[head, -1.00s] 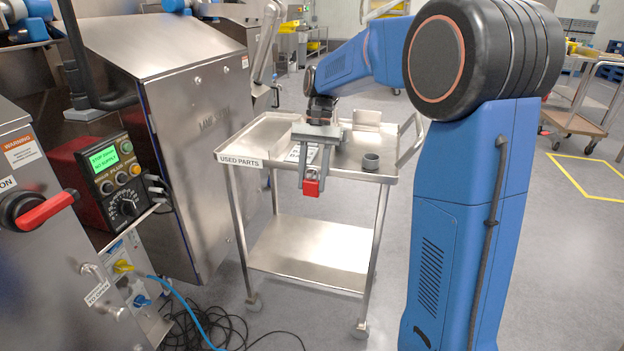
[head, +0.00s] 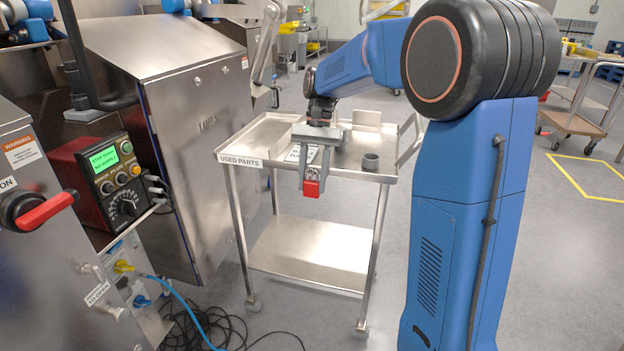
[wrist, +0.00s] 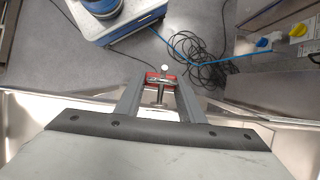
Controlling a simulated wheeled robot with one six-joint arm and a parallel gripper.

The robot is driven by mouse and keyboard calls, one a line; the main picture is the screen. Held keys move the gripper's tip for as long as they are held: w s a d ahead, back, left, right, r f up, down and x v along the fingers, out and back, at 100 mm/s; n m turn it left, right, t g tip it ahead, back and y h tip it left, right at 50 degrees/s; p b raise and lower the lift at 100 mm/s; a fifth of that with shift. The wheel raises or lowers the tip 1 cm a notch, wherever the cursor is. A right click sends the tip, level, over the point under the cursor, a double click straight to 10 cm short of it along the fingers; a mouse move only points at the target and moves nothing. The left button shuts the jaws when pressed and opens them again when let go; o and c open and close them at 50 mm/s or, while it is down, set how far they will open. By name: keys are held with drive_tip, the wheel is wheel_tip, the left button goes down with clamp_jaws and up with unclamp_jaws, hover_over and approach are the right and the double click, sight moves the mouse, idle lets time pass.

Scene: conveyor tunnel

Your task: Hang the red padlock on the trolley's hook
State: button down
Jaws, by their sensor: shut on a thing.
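The red padlock (head: 311,188) hangs in front of the near edge of the steel trolley (head: 240,160) labelled USED PARTS. My gripper (head: 314,178) points down over that edge and is shut on the padlock. In the wrist view the padlock's red body (wrist: 152,76) shows between the fingertips, with metal pieces in front of it. A small pale round tip (wrist: 164,69) shows just beyond it; I cannot tell whether this is the hook. The hook is not clearly seen in the head view, and I cannot tell whether the shackle touches it.
A grey cup-like part (head: 370,161) stands on the trolley's top tray, right of my gripper. The lower shelf (head: 305,255) is bare. A steel machine (head: 200,150) and a control box (head: 110,175) stand to the left. Black cables (head: 215,325) lie on the floor.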

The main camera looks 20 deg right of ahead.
drive_tip(key=shift+w+d+f, duration=0.1)
drive_tip(key=shift+d+f, duration=0.1)
drive_tip(key=shift+f, duration=0.6)
drive_tip(key=c, duration=1.1)
unclamp_jaws()
drive_tip(key=shift+w+r, duration=0.1)
drive_tip(key=shift+w, duration=0.05)
drive_tip(key=v, duration=1.7)
drive_tip(key=shift+a+r, duration=0.15)
drive_tip(key=shift+r, duration=0.1)
